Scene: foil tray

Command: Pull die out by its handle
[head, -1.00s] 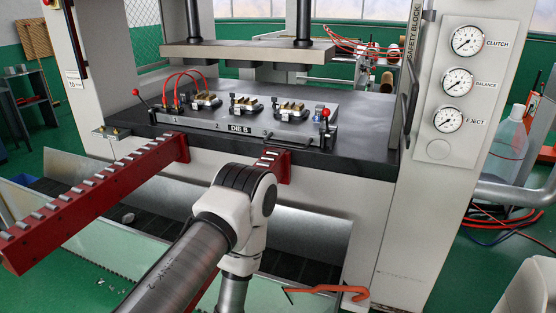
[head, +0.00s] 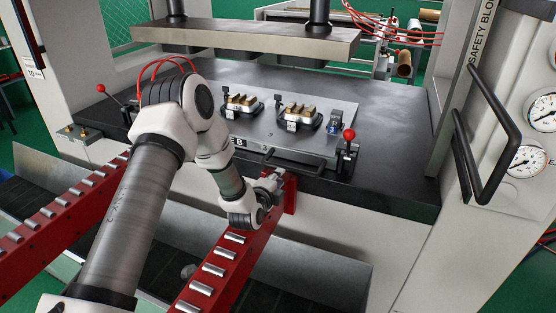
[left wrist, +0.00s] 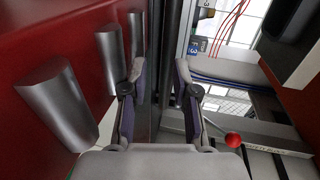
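The die (head: 345,112) is a grey plate lying on the dark press bed (head: 395,150). Its black bar handle (head: 300,163) runs along the front edge, partly hidden near my gripper. My left gripper (head: 277,177) is at the left part of the handle, above the right red rail. In the left wrist view the left gripper's fingers (left wrist: 157,85) are apart with a gap between them. A dark bar (left wrist: 173,45) runs upright behind the gap. I cannot tell whether it is the handle or whether the fingers touch it. My right gripper is not in view.
Two red roller rails, left (head: 45,222) and right (head: 222,265), extend from the bed's front. A red-knobbed lever (head: 348,135) stands at the die's right corner, another (head: 101,89) at left. The upper platen (head: 240,38) hangs above. A black door handle (head: 485,135) is at right.

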